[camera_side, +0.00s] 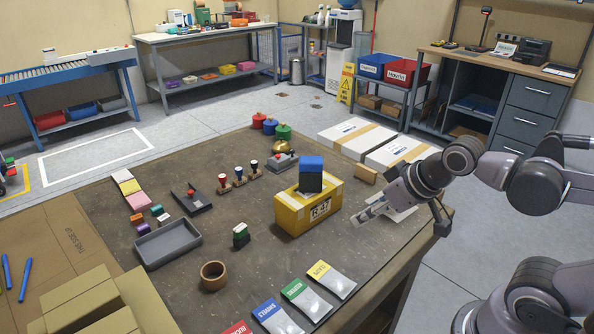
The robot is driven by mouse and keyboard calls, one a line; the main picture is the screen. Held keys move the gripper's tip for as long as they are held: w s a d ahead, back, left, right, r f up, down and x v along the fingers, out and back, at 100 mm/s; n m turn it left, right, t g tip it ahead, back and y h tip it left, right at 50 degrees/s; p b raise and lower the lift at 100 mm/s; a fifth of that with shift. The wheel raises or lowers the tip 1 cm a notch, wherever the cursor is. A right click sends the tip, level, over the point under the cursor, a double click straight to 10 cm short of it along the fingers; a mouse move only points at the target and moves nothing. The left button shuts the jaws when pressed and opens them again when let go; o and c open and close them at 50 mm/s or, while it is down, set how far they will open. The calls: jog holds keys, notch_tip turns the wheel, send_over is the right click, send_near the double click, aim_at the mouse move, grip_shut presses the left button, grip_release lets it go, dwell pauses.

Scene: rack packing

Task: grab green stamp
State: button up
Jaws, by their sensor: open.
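The green stamp (240,236) is a small upright block with a green top and a dark and white body. It stands on the brown work table left of the yellow box and behind the round wooden cup. My gripper (368,212) is at the table's right side, right of the yellow box, its fingers pointing left. It is open with nothing seen between the fingers. It is well apart from the green stamp, with the yellow box standing roughly between them.
The yellow box (297,212) carries a blue-topped block (311,174). A wooden cup (214,275), grey tray (167,243) and several colored packets (331,279) lie around. Handled stamps (239,177) stand behind. White cartons (357,136) lie at the back right. Table around the green stamp is clear.

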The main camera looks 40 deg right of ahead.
jog(key=shift+r, duration=0.1)
jog(key=w+a+r+n+g, duration=0.2)
jog(key=w+r+n, duration=0.2)
jog(key=w, duration=0.3)
jog(key=n+g, duration=0.5)
jog(key=n, duration=1.1)
send_over(240, 227)
jog(key=f, duration=1.2)
jog(key=shift+d, duration=0.35)
jog(key=shift+w+a+f, duration=0.15)
jog(key=shift+f, duration=0.55)
jog(key=f, duration=1)
jog(key=shift+a, duration=0.2)
